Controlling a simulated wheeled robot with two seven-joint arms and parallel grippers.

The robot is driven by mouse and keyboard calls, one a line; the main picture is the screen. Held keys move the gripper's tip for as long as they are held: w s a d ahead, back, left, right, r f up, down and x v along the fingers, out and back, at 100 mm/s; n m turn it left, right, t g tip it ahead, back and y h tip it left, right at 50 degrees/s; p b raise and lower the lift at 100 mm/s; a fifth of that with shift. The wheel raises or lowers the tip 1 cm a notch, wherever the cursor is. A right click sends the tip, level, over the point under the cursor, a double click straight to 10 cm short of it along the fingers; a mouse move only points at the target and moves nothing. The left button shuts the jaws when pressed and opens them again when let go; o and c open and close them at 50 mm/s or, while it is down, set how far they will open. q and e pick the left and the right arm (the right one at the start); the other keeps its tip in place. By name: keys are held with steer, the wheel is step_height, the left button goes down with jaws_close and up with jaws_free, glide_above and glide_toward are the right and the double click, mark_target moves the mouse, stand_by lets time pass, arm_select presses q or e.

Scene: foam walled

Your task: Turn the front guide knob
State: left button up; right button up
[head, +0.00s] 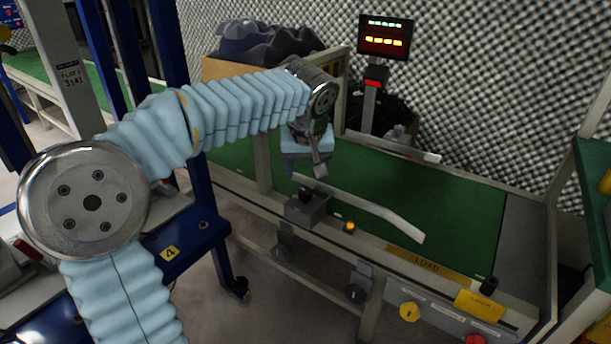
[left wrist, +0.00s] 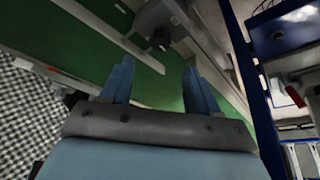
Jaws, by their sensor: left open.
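A grey block with a dark knob on top (head: 305,195) sits on the near rail of the green conveyor, at the root of a pale guide bar (head: 385,211) that angles over the belt. I take this to be the front guide knob; it also shows as a dark knob (left wrist: 160,40) in the left wrist view. My left gripper (head: 318,172) is above the belt, just above and behind the block, pointing down. In the left wrist view its two blue fingers (left wrist: 160,75) are apart with nothing between them. The knob lies beyond the fingertips, not touched.
The conveyor's green belt (head: 455,205) is clear to the right. A display post (head: 385,38) and a brown box of dark material (head: 225,69) stand behind.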

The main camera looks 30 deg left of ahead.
arm_select(q)
steer(key=v, duration=0.4)
steer(key=shift+r+p, duration=0.2)
steer(key=shift+p, duration=0.15)
